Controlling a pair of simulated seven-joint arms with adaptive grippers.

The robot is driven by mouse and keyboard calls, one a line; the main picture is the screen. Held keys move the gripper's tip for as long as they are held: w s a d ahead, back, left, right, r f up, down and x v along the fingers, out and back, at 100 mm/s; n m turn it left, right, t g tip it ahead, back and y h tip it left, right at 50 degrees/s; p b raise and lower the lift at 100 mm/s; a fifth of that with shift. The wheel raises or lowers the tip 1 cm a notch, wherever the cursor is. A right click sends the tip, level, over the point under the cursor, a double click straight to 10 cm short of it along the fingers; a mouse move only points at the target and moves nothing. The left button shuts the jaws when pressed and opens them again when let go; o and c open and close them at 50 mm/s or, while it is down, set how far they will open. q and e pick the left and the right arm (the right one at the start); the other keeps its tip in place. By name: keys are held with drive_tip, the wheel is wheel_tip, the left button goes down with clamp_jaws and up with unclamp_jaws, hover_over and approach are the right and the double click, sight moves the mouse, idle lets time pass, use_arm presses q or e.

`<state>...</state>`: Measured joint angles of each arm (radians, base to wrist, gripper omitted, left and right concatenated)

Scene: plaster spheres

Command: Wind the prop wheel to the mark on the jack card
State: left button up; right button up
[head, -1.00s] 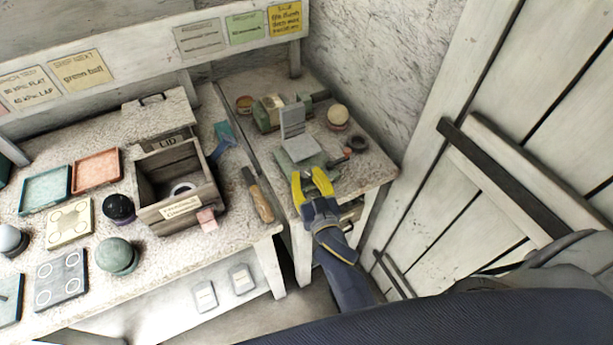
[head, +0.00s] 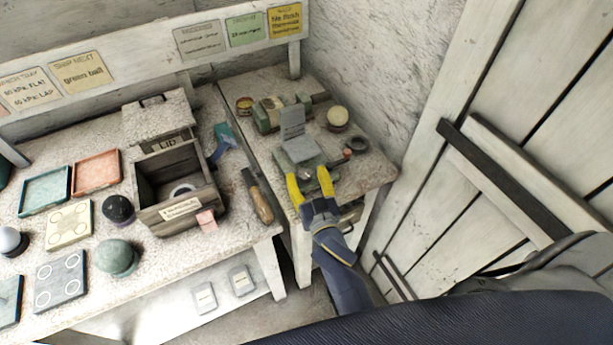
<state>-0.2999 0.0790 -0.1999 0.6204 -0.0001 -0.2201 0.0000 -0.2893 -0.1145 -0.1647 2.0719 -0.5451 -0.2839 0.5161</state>
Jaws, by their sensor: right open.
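On the right-hand bench, a grey plate with an upright back (head: 300,149) sits over a green base. A small reddish knob (head: 346,154) and a dark ring (head: 356,145) are just right of it; I cannot tell which part is the prop wheel. My right gripper (head: 309,184) has yellow fingers spread open and empty, in front of the green base; I cannot tell if it touches. Wall cards in yellow (head: 285,20), green (head: 246,29) and grey (head: 200,39) hang behind; their text is too blurred to pick out the jack card. My left gripper is out of view.
A ball on a stand (head: 337,117) and a green machine (head: 285,112) stand behind the plate. A wooden-handled tool (head: 259,199) lies left of my gripper. A wooden box (head: 177,190), trays and balls fill the left bench. A plank door (head: 500,130) is at right.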

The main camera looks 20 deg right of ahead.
drive_tip(key=shift+s, duration=3.75)
